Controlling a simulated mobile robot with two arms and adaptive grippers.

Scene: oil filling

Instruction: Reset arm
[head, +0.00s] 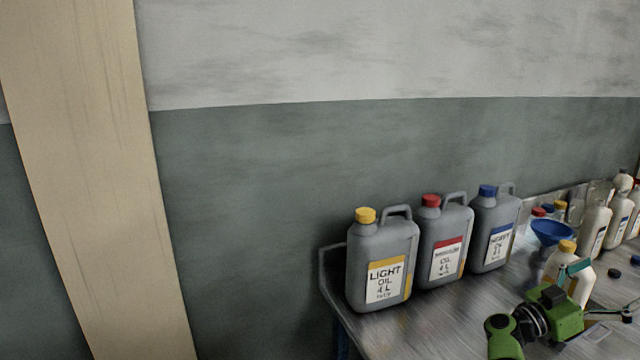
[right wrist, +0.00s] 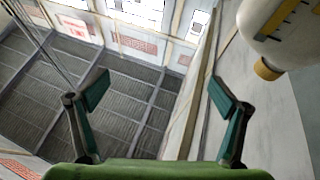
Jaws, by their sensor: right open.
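My right gripper (head: 602,290) is at the lower right of the head view, low over the table. Its green body and teal fingers show, and the fingers are spread. In the right wrist view the same gripper (right wrist: 158,93) is open with nothing between its fingers. A white bottle with a yellow cap (head: 567,247) stands close beside one finger in the head view, partly hidden by the gripper. A white bottle with a scale (right wrist: 285,30) and a yellow-brown cap shows at the upper right of the right wrist view, apart from the fingers. My left gripper is not in view.
Three grey oil cans, yellow-capped (head: 382,262), red-capped (head: 445,240) and blue-capped (head: 494,228), stand along the metal table (head: 385,330). A blue funnel (head: 551,232) and several bottles are at the right. Grated floor (right wrist: 50,100) lies beyond the table edge in the wrist view.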

